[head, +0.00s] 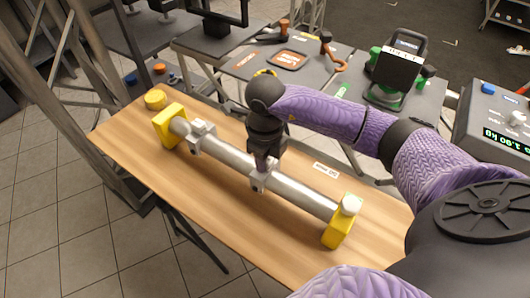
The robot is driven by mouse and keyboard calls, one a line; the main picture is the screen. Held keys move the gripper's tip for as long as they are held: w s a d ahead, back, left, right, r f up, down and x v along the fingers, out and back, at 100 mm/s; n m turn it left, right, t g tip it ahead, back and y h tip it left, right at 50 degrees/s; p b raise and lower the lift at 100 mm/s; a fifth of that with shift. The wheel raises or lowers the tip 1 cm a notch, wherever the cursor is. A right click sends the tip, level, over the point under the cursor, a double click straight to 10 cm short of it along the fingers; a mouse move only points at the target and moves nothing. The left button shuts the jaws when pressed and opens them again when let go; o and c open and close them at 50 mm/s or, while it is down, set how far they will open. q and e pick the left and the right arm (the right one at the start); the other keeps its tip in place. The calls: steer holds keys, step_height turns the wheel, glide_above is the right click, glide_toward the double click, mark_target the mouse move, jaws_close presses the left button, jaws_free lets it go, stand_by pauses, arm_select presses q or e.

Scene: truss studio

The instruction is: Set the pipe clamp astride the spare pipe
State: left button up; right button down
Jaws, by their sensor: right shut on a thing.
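The spare pipe (300,193) is a silver tube lying across two yellow end stands on a wooden table. My right gripper (261,166) points down over the middle of the pipe. It is shut on a pale grey pipe clamp (260,182), which is at the pipe and looks astride it; whether it is fully seated I cannot tell. The fingers and the upper part of the clamp are partly hidden. Another grey clamp (200,133) sits on the pipe near its left end. My left gripper is not in view.
The yellow stands (168,130) and (338,232) hold the pipe's ends. A yellow round piece (155,99) lies at the table's far left corner. The wooden table (205,205) is bare in front. Behind are grey tables with tools and a green-and-black device (397,70).

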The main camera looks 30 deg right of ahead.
steer(key=shift+c, duration=1.6)
jaws_free()
steer(key=shift+r, duration=0.1)
step_height(320, 180, up, 9)
steer(key=shift+p, duration=1.25)
steer(key=shift+r, duration=0.35)
